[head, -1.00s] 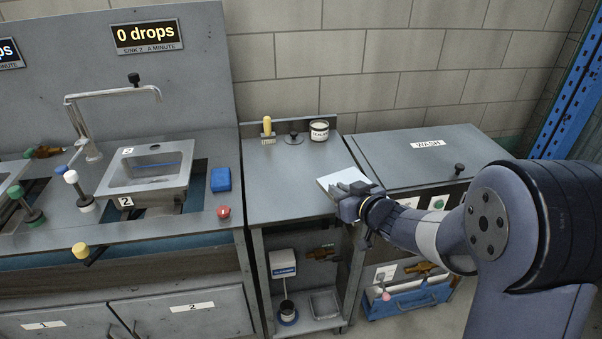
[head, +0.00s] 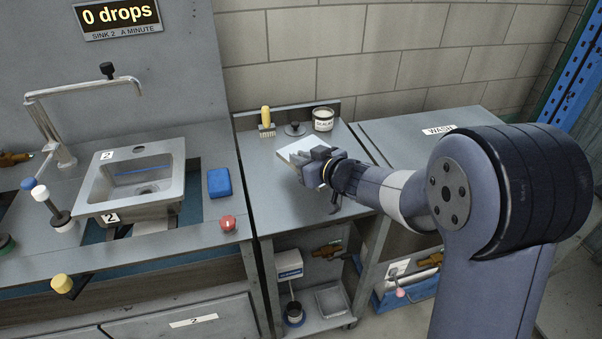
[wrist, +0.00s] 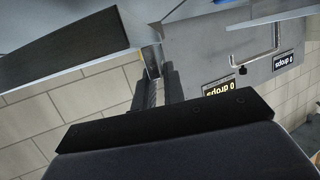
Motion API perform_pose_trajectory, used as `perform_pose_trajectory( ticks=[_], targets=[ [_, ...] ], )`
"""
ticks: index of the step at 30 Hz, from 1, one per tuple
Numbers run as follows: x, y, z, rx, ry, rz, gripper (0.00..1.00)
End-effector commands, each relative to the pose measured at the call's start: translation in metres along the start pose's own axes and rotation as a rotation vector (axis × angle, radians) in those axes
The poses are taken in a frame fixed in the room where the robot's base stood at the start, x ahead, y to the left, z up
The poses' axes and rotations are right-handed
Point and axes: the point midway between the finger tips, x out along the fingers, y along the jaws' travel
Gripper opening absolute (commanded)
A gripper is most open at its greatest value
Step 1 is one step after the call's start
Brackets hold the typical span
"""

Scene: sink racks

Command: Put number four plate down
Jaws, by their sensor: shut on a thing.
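A pale, flat square plate (head: 297,149) is in my gripper (head: 315,165), which is shut on it. In the head view the plate is over the grey middle bench, in front of the sealer tub. I cannot tell whether it touches the bench top. No number shows on it. In the wrist view my gripper's fingers (wrist: 160,88) are dark and partly hidden, and a large grey slab-like shape fills the upper left.
The middle bench (head: 260,190) has clear room left of the plate. A yellow-handled brush (head: 266,120), a dark knobbed lid (head: 295,129) and the sealer tub (head: 323,119) stand at its back. The sink (head: 140,182) and a blue sponge (head: 219,182) are left; the wash unit (head: 420,140) is right.

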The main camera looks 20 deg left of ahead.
Motion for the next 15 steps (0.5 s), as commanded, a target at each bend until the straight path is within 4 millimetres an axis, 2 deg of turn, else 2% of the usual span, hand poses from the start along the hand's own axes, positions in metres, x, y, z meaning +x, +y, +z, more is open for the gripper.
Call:
perform_pose_trajectory(
  ticks=[1, 3, 8, 15],
  targets=[
    [0.004, 0.000, 0.013, 0.002, -0.001, -0.001, 0.00],
    [0.007, 0.000, 0.023, 0.002, 0.000, -0.001, 0.00],
    [0.011, 0.000, 0.035, 0.001, 0.001, -0.001, 0.00],
    [0.020, 0.000, 0.064, 0.000, 0.001, -0.001, 0.00]
  ],
)
